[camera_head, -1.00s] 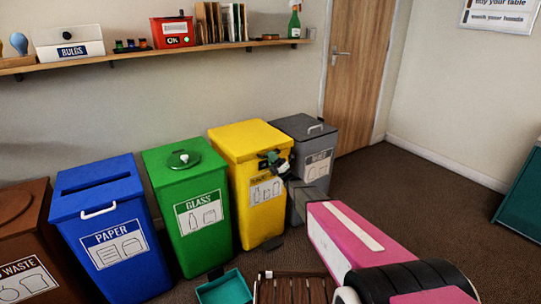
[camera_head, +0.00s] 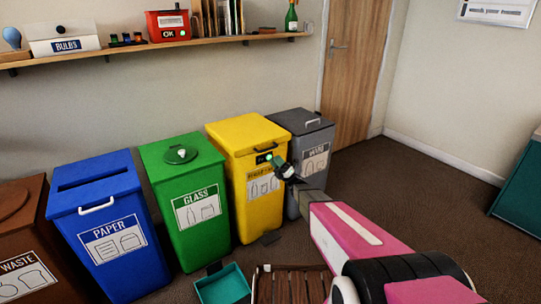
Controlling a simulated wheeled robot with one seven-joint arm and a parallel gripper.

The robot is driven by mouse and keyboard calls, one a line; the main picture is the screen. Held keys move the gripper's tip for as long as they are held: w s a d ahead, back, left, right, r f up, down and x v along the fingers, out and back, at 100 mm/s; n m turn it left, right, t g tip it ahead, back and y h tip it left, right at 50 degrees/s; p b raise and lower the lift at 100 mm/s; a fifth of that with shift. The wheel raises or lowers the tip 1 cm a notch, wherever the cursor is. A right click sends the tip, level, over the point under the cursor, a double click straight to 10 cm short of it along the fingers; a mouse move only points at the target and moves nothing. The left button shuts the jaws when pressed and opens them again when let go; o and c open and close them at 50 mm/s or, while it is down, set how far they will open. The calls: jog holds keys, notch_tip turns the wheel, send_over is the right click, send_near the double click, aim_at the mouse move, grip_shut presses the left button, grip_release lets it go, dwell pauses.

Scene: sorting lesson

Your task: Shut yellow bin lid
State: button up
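The yellow bin (camera_head: 262,205) stands between the green bin and the grey bin. Its yellow lid (camera_head: 246,134) lies flat over the top and looks closed. A small dark panel with a green light (camera_head: 265,158) shows on its upper front. My gripper (camera_head: 285,170) is in front of the bin's upper right front, at the end of my pink and grey arm. The fingers are small and dark here, and I cannot tell whether they are open or shut. I cannot tell whether they touch the bin.
The green glass bin (camera_head: 190,220), blue paper bin (camera_head: 110,235) and brown waste bin (camera_head: 25,255) stand to the left, the grey bin (camera_head: 308,135) to the right. A teal tray (camera_head: 222,286) and slatted wooden piece (camera_head: 291,287) are in front. Open floor (camera_head: 410,180) lies right.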

jog(key=shift+v, duration=2.25)
jog(key=w+d+m+t+h, duration=0.1)
jog(key=d+m+t+h, duration=0.2)
jog(key=m+h, duration=0.5)
jog(key=w+d+r+m+t+h, duration=0.1)
jog(key=d+m+t+h, duration=0.2)
jog(key=m+h, duration=0.45)
jog(key=w+d+m+t+h, duration=0.1)
jog(key=d+m+t+h, duration=0.15)
jog(key=m+h, duration=0.5)
jog(key=s+d+f+m+g+h, duration=0.3)
jog(key=s+d+m+g+h, duration=0.15)
jog(key=s+m+g, duration=0.35)
jog(key=s+m+g+y, duration=0.1)
jog(key=s+m+g, duration=0.5)
jog(key=s, duration=1.7)
jog(key=g, duration=0.3)
jog(key=shift+s+d+r+m, duration=0.2)
jog(key=shift+s+d+m, duration=0.1)
jog(key=shift+m, duration=0.1)
jog(key=shift+g, duration=0.25)
